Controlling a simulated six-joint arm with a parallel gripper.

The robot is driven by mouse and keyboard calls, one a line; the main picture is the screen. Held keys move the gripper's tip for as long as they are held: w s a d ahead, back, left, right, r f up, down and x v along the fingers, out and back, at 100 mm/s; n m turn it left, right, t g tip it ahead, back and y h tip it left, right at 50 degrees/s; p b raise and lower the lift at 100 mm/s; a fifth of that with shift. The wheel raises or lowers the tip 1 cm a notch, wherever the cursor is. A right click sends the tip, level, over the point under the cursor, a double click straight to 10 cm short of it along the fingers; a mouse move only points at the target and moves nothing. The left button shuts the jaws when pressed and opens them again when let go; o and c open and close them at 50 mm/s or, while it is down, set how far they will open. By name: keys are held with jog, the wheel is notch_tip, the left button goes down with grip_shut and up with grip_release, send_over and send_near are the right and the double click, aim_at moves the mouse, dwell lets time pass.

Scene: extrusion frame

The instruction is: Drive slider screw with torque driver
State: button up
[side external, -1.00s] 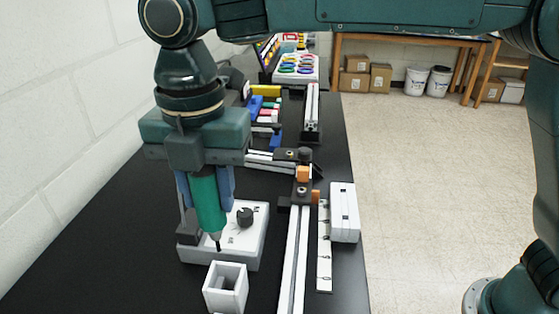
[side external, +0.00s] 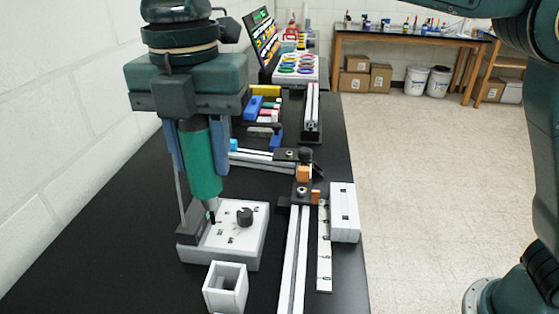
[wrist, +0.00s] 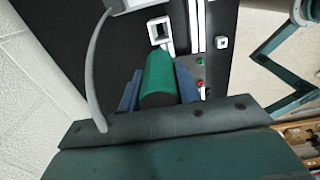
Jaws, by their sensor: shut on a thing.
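My gripper (side external: 197,160) is shut on the green torque driver (side external: 202,165), which hangs nearly upright with its tip down. The driver's dark tip is over the left part of the white-topped grey box (side external: 250,222), which has a black knob (side external: 244,217); I cannot tell if the tip touches it. In the wrist view the driver (wrist: 160,78) sits between the blue fingers. The slider (side external: 302,190), a dark bracket with orange blocks, sits on the aluminium rail (side external: 294,255), to the right of my gripper and apart from it. Its screw is too small to make out.
A white open square holder (side external: 226,288) stands in front of the box. A white strip (side external: 324,250) and a white block (side external: 344,212) lie right of the rail. Colored parts (side external: 267,108) and a tray of rings (side external: 296,66) stand behind. Black table at the left is clear.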

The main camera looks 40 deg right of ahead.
jog(key=shift+d, duration=0.1)
jog(key=w+d+f+m, duration=0.2)
jog(key=w+d+m, duration=0.1)
jog(key=d, duration=0.5)
jog(key=w+d+f+m, duration=0.3)
jog(key=d, duration=0.5)
jog(key=w+d+f+m, duration=0.2)
jog(key=w+d+m, duration=0.1)
jog(key=d, duration=0.6)
jog(key=shift+w+f, duration=0.15)
jog(key=shift+w, duration=0.15)
jog(key=shift+f, duration=0.15)
jog(key=shift+f, duration=2.7)
jog(key=shift+f, duration=0.9)
jog(key=shift+r, duration=0.2)
jog(key=shift+r, duration=1.5)
